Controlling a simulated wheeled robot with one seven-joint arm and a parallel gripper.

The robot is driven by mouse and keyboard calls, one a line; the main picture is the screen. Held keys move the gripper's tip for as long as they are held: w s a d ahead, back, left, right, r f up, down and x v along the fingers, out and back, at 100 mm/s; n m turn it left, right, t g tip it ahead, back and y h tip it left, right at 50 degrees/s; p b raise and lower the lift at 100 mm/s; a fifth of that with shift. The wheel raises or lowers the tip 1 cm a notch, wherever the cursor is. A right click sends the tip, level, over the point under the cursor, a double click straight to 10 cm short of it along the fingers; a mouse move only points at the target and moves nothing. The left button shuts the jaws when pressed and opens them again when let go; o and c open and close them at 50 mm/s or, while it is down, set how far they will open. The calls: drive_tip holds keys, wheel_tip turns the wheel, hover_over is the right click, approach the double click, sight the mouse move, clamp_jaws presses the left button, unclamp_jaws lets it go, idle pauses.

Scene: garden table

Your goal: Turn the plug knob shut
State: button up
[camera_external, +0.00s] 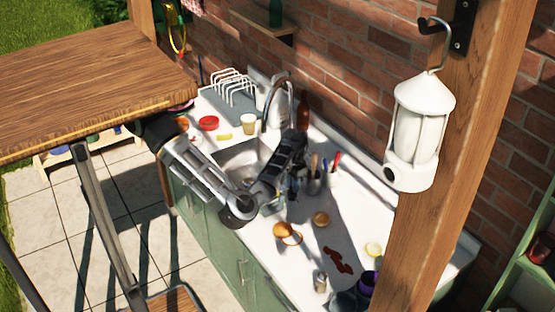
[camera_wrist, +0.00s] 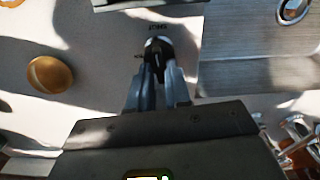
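The plug knob (camera_wrist: 157,46) is a small black part on the white counter, just above the middle of the wrist view. Small dark lettering is printed on the counter beside it, too small to read surely. My gripper (camera_wrist: 159,72) has its two grey fingers close together, one on each side of the knob's dark lower part, and appears shut on it. How firmly they touch is hard to see. In the external view my gripper (camera_external: 292,191) points down at the counter beside the sink (camera_external: 232,160); my arm hides the knob there.
A faucet (camera_external: 278,90) stands behind the sink. Cups with utensils (camera_external: 315,178) stand close to the right of my gripper. A round brown thing (camera_wrist: 50,74) lies on the counter (camera_external: 345,215). A dish rack (camera_external: 233,90) stands at the far end. A lantern (camera_external: 418,130) hangs from a post.

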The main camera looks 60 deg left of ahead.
drive_tip(key=o, duration=0.3)
drive_tip(key=shift+r, duration=3.9)
